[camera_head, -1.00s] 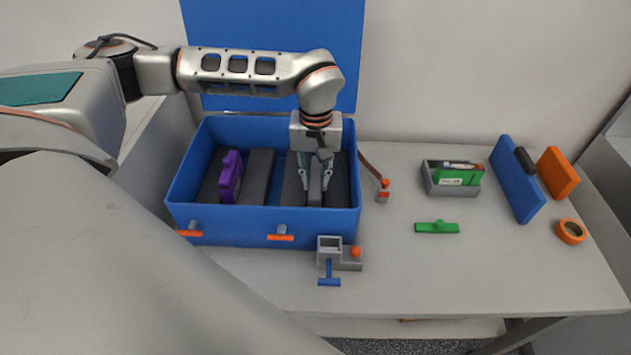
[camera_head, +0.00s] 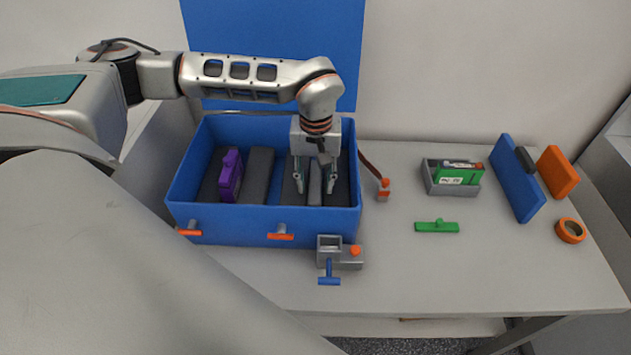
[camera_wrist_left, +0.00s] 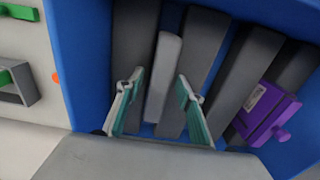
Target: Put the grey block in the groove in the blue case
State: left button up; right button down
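The blue case (camera_head: 240,225) stands open on the table, with dark grey padded strips and grooves inside. The light grey block (camera_head: 315,183) is in the right part of the case, seated between dark strips; it also shows in the left wrist view (camera_wrist_left: 164,78). My left gripper (camera_head: 314,187) is inside the case over the block. Its fingers are spread on both sides of the block, apart from it, as the left wrist view (camera_wrist_left: 155,100) shows. How deep the block sits is hard to tell. My right gripper is not in view.
A purple piece (camera_head: 231,176) stands in the case's left part. In front are a grey fixture (camera_head: 346,255) with a blue handle and orange knob. To the right lie a grey holder with a green pack (camera_head: 458,175), a green piece (camera_head: 437,226), a blue panel (camera_head: 517,180) and orange tape (camera_head: 571,231).

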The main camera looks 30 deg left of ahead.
pick_arm(q)
notch_tip(320, 180, up, 12)
dwell(0.4)
dwell(0.5)
